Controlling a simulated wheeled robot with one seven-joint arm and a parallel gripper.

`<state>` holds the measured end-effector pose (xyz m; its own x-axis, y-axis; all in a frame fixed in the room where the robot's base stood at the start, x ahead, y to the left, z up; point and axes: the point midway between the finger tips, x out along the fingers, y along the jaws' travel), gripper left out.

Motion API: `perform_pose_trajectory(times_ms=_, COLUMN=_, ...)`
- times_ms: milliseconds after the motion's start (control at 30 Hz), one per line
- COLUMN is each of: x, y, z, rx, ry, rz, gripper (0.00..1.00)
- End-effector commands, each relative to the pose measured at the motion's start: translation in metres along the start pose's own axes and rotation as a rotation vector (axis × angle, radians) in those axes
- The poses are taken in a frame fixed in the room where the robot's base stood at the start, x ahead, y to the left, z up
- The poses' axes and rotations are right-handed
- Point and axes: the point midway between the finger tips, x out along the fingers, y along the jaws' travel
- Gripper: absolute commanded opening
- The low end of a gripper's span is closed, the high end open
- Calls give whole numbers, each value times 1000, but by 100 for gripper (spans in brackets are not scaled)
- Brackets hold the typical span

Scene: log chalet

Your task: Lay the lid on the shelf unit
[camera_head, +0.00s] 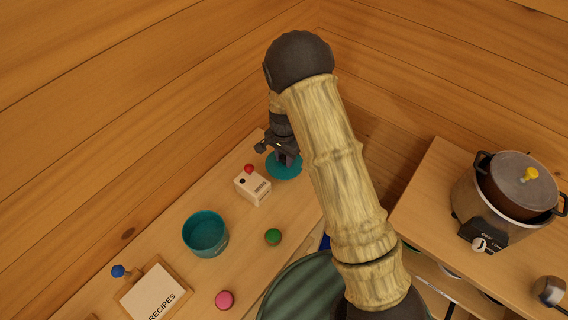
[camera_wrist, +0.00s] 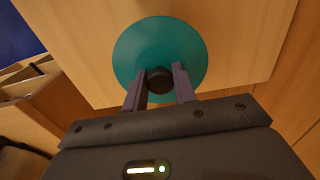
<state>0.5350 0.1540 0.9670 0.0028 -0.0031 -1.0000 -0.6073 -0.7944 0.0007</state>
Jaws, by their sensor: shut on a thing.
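The lid (camera_head: 284,170) is a round teal disc. In the wrist view the lid (camera_wrist: 160,42) shows a dark round knob (camera_wrist: 160,80) between my fingers. My gripper (camera_head: 284,156) is shut on that knob. The lid is over the far end of the long wooden top (camera_head: 172,228) by the wall, near its corner; I cannot tell whether it touches the wood. In the wrist view the wooden top (camera_wrist: 240,50) spreads behind the lid. I cannot tell for sure which wooden unit is the shelf unit.
A cream box with a red knob (camera_head: 252,187), a teal bowl-like pot (camera_head: 205,234), a green ball (camera_head: 272,236), a pink ball (camera_head: 224,300) and a recipe stand (camera_head: 152,296) are on the long top. A cooker with a lidded pot (camera_head: 506,205) stands on the right unit (camera_head: 432,200).

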Motion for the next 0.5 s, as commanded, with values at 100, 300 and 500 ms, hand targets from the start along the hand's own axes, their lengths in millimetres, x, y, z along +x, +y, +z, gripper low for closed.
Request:
perform_pose_trajectory(times_ms=100, x=0, y=0, z=0, rx=0, ry=0, rz=-1, gripper=0)
perform_pose_trajectory(times_ms=300, x=11, y=1, z=0, rx=1, ry=-2, rz=3, gripper=0)
perform_pose_trajectory(times_ms=500, x=36, y=0, z=0, rx=0, ry=-1, rz=2, gripper=0)
